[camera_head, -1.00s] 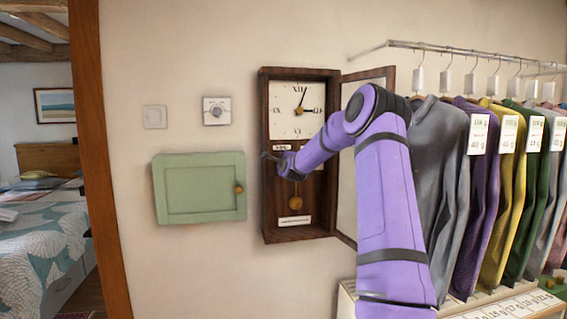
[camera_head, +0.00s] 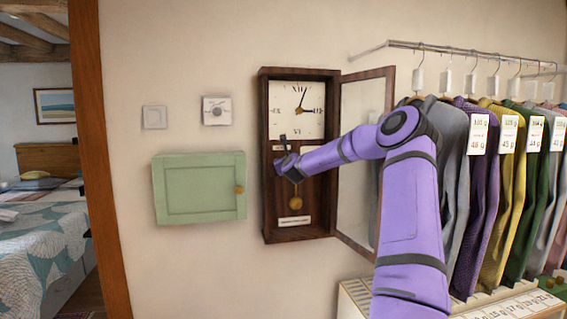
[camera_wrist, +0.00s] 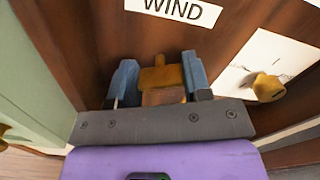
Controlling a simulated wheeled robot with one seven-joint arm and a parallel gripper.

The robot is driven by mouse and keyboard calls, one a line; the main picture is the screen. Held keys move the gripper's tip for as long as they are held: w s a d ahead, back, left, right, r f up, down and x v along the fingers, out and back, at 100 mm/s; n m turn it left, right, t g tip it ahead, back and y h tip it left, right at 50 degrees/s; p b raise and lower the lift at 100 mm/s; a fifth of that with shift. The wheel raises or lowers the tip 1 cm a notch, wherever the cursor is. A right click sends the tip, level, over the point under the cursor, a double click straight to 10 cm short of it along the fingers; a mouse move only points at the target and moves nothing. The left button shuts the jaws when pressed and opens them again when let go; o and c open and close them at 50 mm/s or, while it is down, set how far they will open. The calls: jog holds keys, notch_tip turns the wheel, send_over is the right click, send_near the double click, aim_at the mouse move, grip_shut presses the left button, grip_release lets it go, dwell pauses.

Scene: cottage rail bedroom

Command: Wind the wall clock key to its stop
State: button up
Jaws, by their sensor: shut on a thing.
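The wall clock (camera_head: 263,120) is a dark wooden case with a white dial (camera_head: 297,110), its glass door (camera_head: 360,150) swung open to the right. My gripper (camera_head: 284,160) is inside the case, below the dial at the left. In the wrist view, the blue-grey fingers of my gripper (camera_wrist: 160,80) are shut on the brass key (camera_wrist: 162,76), one finger on each side. The WIND label (camera_wrist: 173,10) is just above the key. In the head view my gripper hides the key.
A brass pendulum bob (camera_head: 295,202) hangs lower in the case. A green cabinet (camera_head: 199,188) and a small white dial box (camera_head: 216,111) are on the wall at left. Hanging sweaters (camera_head: 478,190) crowd the right, beyond the open door.

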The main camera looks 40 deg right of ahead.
jog(key=m, duration=0.3)
jog(key=shift+f+m, duration=0.1)
jog(key=shift+m, duration=0.2)
dwell(0.3)
jog(key=o, duration=0.9)
jog(key=shift+s, duration=0.1)
jog(key=v, duration=1)
jog(key=shift+s+a, duration=0.2)
jog(key=shift+s, duration=0.05)
